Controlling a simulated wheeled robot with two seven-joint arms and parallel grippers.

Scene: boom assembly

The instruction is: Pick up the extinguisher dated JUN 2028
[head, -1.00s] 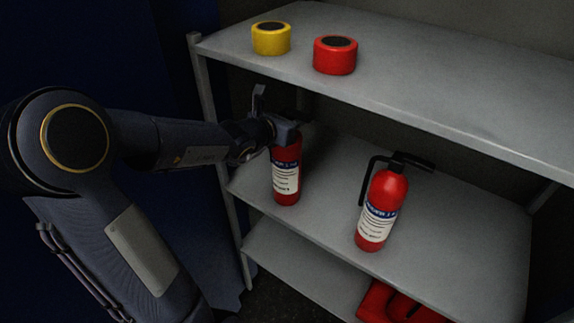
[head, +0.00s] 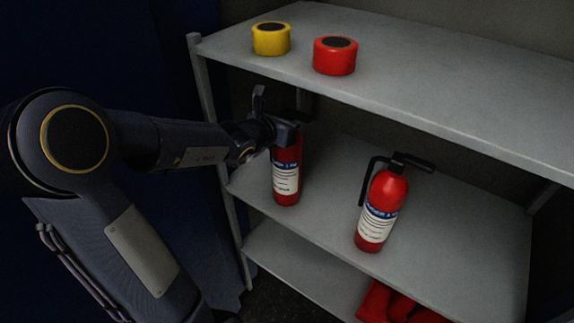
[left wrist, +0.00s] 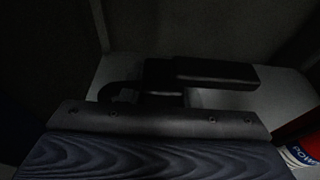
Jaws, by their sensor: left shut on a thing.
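Two red fire extinguishers with white and blue labels stand upright on the middle shelf. My left gripper (head: 284,129) is at the top of the left extinguisher (head: 286,172) and shut on it. The arm hides part of its head. The right extinguisher (head: 382,205) stands apart, its black handle and hose in clear view. The dates on both labels are too small to read. In the left wrist view a black handle (left wrist: 205,75) shows just beyond the gripper body, and part of a red extinguisher (left wrist: 305,145) shows at the right edge. My right gripper is not in view.
A grey shelf unit's top shelf (head: 440,85) hangs over the extinguishers, carrying a yellow tape roll (head: 271,39) and a red tape roll (head: 335,56). A post (head: 203,90) stands close to my left arm. A red thing (head: 395,305) lies on the bottom shelf.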

